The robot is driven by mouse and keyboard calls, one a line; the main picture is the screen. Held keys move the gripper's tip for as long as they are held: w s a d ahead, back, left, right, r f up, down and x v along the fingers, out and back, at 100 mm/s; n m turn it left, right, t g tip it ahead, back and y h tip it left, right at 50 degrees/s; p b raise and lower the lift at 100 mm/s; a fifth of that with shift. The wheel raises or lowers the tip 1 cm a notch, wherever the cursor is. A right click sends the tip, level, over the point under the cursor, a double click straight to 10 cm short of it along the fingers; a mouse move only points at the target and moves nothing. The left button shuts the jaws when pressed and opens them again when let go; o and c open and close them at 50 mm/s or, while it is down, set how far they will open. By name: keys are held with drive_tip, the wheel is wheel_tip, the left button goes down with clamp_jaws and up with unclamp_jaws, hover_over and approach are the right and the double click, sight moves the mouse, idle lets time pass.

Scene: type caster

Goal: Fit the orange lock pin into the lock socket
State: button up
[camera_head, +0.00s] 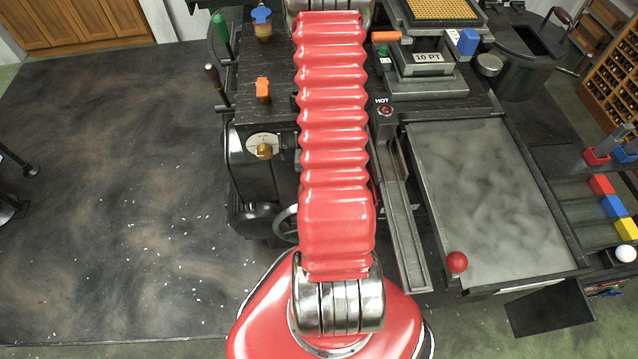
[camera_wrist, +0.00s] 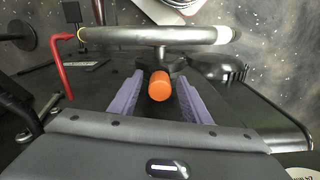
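In the wrist view, an orange cylinder (camera_wrist: 159,86) shows end-on between the two purple fingers of my gripper (camera_wrist: 160,92). Dark gaps show on both sides of it, so the fingers look open and apart from it. I cannot tell whether it is the lock pin or how deep it sits between the fingers. The head view shows an orange piece (camera_head: 263,90) on the left bench and an orange rod (camera_head: 386,36) lying level by the 10 PT block. My gripper is not visible in the head view. I cannot make out the lock socket.
A grey bar (camera_wrist: 155,35) crosses just beyond the fingers in the wrist view, with a red bent rod (camera_wrist: 62,65) at left. The head view shows a HOT button (camera_head: 385,110), a grey plate (camera_head: 490,200) with a red ball (camera_head: 457,262), and open floor at left.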

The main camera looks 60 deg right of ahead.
drive_tip(key=shift+r, duration=0.1)
wheel_tip(320, 180, up, 14)
drive_tip(key=shift+f, duration=0.2)
idle(1.0)
idle(0.9)
drive_tip(key=w+a+r+n+t, duration=0.1)
drive_tip(key=a+r+n+t, duration=0.1)
drive_tip(key=a+r, duration=0.7)
drive_tip(key=w+a+r+n+t, duration=0.1)
drive_tip(key=a+r+n, duration=0.4)
drive_tip(key=a+r, duration=0.4)
drive_tip(key=w+a+r+n+t, duration=0.1)
drive_tip(key=a+r+n, duration=0.3)
drive_tip(key=a+r, duration=0.5)
drive_tip(key=shift+a+r+t, duration=0.2)
drive_tip(key=shift+a+t, duration=0.6)
drive_tip(key=shift+a, duration=1.2)
